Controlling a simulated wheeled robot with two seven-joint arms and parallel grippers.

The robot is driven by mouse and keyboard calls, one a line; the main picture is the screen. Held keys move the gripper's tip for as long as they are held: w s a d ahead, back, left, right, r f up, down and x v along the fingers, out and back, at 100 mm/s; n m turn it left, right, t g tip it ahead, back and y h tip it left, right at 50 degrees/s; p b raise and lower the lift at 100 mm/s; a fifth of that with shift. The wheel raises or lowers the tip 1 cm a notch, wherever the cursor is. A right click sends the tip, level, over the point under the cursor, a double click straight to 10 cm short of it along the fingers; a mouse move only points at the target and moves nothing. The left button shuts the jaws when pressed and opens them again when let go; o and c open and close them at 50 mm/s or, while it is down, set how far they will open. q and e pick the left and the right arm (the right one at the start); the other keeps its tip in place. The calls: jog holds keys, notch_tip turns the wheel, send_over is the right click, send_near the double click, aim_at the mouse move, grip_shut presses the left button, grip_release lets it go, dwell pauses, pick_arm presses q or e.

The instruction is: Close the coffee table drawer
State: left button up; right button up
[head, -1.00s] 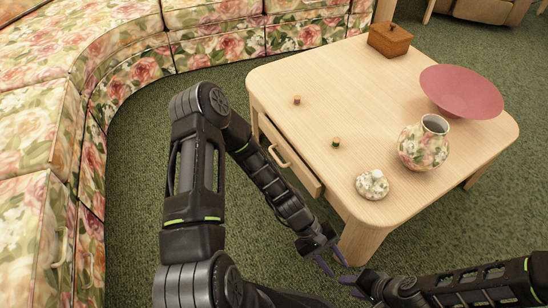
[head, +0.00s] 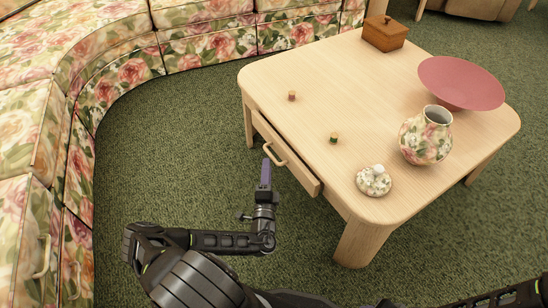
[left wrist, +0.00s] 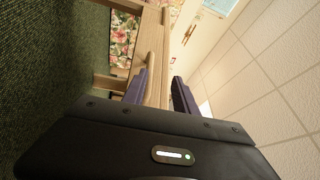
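The light wood coffee table (head: 370,85) fills the right of the head view. Its drawer (head: 300,172) is on the long left side and sticks out a little from the table. The drawer's curved wooden handle (head: 276,157) faces left. My left gripper (head: 265,168) is just left of and below the handle, fingers pointing toward it. In the left wrist view its purple fingers (left wrist: 160,92) are spread apart, with a strip of light wood showing in the gap. I cannot tell whether they touch it. My right gripper is out of view; only its arm shows at the bottom right.
On the table are a wooden box (head: 385,34), a pink bowl (head: 460,80), a floral vase (head: 426,138), a floral lidded dish (head: 374,181) and two small pegs. A floral sofa (head: 120,75) curves around the left and back. Green carpet lies clear between them.

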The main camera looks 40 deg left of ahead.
aim_at(271, 154)
pick_arm(q)
jog(key=shift+d+f+n+g, duration=0.3)
jog(key=shift+d+f+n, duration=0.25)
jog(key=shift+f, duration=0.25)
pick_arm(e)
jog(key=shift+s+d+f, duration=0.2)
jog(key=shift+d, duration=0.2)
